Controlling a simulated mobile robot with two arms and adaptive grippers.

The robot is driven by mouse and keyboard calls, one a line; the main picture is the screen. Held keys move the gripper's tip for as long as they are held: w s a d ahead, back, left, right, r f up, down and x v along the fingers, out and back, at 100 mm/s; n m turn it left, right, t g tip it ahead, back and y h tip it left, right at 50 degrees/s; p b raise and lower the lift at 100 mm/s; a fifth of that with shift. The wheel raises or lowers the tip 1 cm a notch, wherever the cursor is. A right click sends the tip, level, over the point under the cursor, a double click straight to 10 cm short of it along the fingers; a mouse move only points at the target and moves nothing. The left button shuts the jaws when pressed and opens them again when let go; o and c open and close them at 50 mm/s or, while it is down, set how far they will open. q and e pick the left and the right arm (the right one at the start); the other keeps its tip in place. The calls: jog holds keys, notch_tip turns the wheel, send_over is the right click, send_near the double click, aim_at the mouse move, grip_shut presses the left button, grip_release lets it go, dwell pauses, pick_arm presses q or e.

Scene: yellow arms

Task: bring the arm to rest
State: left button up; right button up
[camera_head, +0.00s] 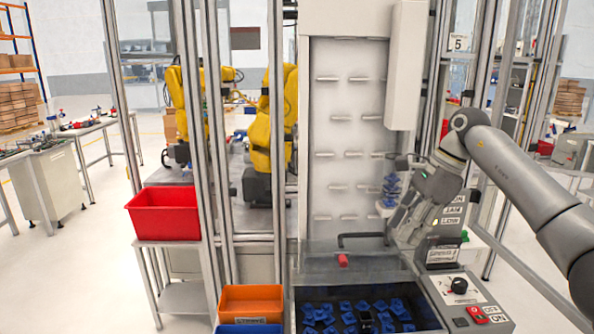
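My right arm (520,180) comes in from the right and bends at a joint near the upper right of the machine. Its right gripper (402,232) points down in front of the machine's right side, above the control panel. It is beside the right end of a black bar handle (362,237); I cannot tell whether they touch. The fingers are small and blend into the machine, so open or shut is unclear. I see nothing clearly held. My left arm and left gripper are out of view.
A dark tray (300,325) of blue parts (350,315) lies below the gripper. A control panel (465,300) with a black knob and red buttons is at right. A red bin (165,215), an orange bin (250,303) and metal posts stand left. Open floor lies far left.

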jog(key=w+a+f+y, duration=0.2)
jog(key=a+f+y, duration=0.15)
jog(key=a, duration=0.55)
jog(key=s+a+m+t+y, duration=0.25)
jog(key=a+m+y, duration=0.25)
jog(key=a, duration=0.4)
jog(key=s+a+m+t+y, duration=0.2)
jog(key=a+m+t+y, duration=0.2)
jog(key=a+m+y, duration=0.3)
jog(key=s+d+f+m+t+h, duration=0.4)
jog(key=d+f+m+h, duration=0.55)
jog(key=m, duration=0.65)
jog(key=s+d+f+m+t+h, duration=0.4)
jog(key=d+f+m+h, duration=0.55)
jog(key=m, duration=0.75)
jog(key=s+d+f+m+g, duration=0.2)
jog(key=s+f+m+g, duration=0.35)
jog(key=s, duration=0.85)
jog(key=s+d+f+m+g, duration=0.2)
jog(key=s+f+g, duration=0.5)
jog(key=s, duration=0.7)
notch_tip(320, 180, down, 27)
jog(key=s, duration=0.1)
jog(key=s+d+f+g+h, duration=0.1)
jog(key=s+d+f, duration=0.2)
jog(key=s+f, duration=1.3)
jog(key=shift+s+f, duration=0.2)
jog(key=shift+s, duration=0.2)
